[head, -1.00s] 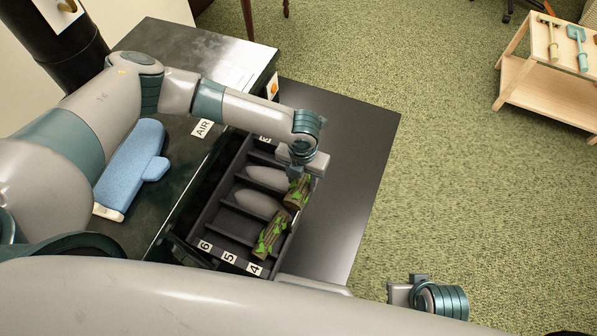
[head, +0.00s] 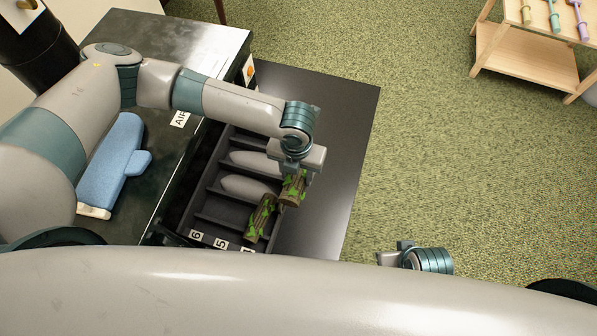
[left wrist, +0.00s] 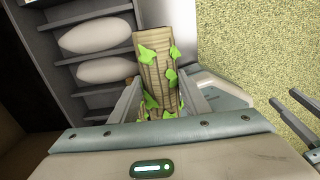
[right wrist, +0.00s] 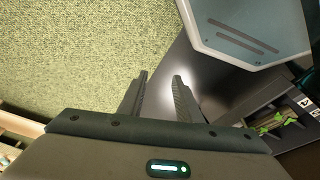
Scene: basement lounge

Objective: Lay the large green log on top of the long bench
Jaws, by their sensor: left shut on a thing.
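A brown log with green leafy patches (head: 294,189) is held in my left gripper (head: 292,176), above the right end of a dark compartment rack. In the left wrist view, the log (left wrist: 155,68) stands between the two fingers, and its flat end points away from the camera. A second, similar log (head: 261,218) lies in a front compartment of the rack, close to the held one in the picture. My right gripper (head: 388,257) is off to the right over the carpet. In the right wrist view its fingers (right wrist: 161,80) are apart with nothing between them. I cannot identify the long bench.
The rack (head: 211,221) has numbered compartments, with pale oval pieces (head: 247,187) in it. A dark flat top (head: 335,140) extends to its right. A blue object (head: 113,165) lies on the black surface at left. A wooden stand (head: 515,55) with tools is far right. Open carpet lies between.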

